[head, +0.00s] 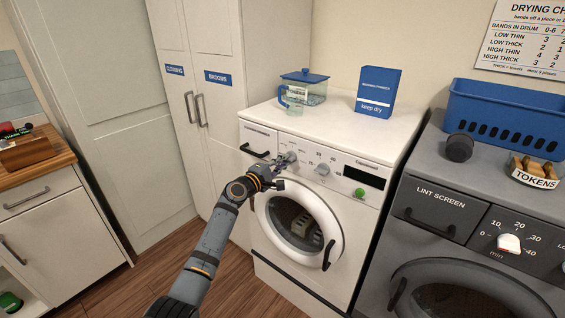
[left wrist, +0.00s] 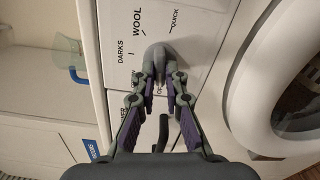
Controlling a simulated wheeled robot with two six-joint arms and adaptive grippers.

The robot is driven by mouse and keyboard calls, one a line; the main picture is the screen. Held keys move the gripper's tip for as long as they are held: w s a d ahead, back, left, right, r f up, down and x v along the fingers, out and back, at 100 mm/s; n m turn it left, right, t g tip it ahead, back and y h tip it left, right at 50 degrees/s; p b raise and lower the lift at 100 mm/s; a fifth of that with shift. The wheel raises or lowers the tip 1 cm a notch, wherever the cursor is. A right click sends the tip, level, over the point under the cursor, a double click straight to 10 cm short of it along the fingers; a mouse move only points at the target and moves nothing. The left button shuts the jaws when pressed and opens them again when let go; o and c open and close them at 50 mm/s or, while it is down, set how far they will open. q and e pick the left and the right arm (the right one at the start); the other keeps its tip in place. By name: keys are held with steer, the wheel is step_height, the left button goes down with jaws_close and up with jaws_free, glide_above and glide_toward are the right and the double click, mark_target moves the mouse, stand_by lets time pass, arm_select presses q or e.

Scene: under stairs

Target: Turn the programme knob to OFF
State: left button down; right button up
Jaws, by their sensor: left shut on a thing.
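The programme knob (left wrist: 157,52) is a grey knob on the white washing machine's (head: 330,122) front panel. It also shows in the head view (head: 290,157), at the tip of my left arm. My left gripper (left wrist: 161,78) is shut on the knob, one finger on each side. In the head view the gripper (head: 277,170) is in front of the panel and partly covers its labels. In the left wrist view DARKS, WOOL and QUICK are readable around the knob. Other labels are hidden by the fingers. I cannot tell which label the knob points at. My right gripper is out of view.
A second light knob (head: 322,169), a dark display (head: 363,174) and a green button (head: 359,192) are right of the programme knob. The detergent drawer handle (head: 255,151) is left. The round door (head: 299,224) is below. A grey dryer (head: 470,214) stands at right.

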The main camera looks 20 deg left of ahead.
arm_select(q)
steer(key=shift+f, duration=0.2)
steer(key=c, duration=1.4)
jaws_free()
steer(key=shift+r, duration=0.1)
steer(key=v, duration=1.2)
